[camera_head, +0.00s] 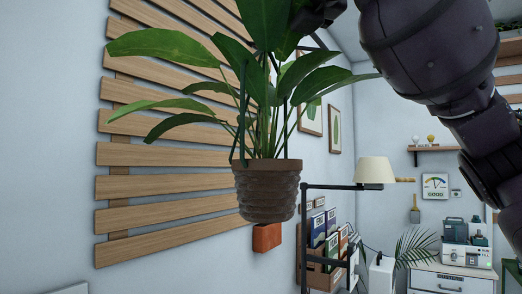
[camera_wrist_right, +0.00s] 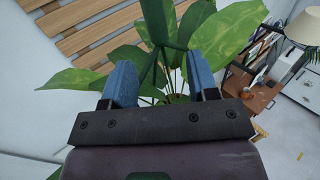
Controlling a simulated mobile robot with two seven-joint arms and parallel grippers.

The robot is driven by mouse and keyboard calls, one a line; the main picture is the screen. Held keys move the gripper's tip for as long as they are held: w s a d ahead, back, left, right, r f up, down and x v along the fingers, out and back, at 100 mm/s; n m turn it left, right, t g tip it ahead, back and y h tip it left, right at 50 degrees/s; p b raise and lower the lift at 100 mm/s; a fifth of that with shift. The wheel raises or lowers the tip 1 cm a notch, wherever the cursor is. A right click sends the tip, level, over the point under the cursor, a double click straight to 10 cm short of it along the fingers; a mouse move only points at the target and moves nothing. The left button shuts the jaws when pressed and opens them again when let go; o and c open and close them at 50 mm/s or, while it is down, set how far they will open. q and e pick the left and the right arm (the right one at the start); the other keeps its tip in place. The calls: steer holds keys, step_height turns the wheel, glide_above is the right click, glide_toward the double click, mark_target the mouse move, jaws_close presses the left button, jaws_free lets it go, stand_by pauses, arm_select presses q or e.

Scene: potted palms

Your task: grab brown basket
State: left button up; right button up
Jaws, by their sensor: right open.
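The brown basket (camera_head: 267,192) is a ribbed hanging pot with a broad-leaved green plant (camera_head: 262,85) in it. Dark green hanger straps (camera_head: 243,110) rise from its rim. My right gripper (camera_head: 318,14) is above and to the right of the plant, partly cut off by the top edge of the head view. In the right wrist view its blue fingers (camera_wrist_right: 160,68) are apart, with leaves and dark green straps (camera_wrist_right: 164,42) showing beyond and between them. I cannot tell whether they touch. The basket is hidden in the wrist view. My left gripper is not in view.
A wooden slat panel (camera_head: 165,185) is on the wall behind the plant. A terracotta-coloured block (camera_head: 267,237) shows below the basket. A lamp (camera_head: 374,172) and a dark rack (camera_head: 304,240) stand to the right, with a white cabinet (camera_head: 452,280) farther back.

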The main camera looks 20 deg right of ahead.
mark_target(269, 35)
steer(key=shift+w+a+r, duration=0.1)
steer(key=shift+w+r, duration=0.05)
steer(key=shift+w, duration=2.15)
steer(key=shift+w+a+r, duration=0.1)
steer(key=shift+w+r, duration=0.05)
steer(key=shift+w, duration=2.15)
steer(key=shift+c, duration=0.3)
jaws_close()
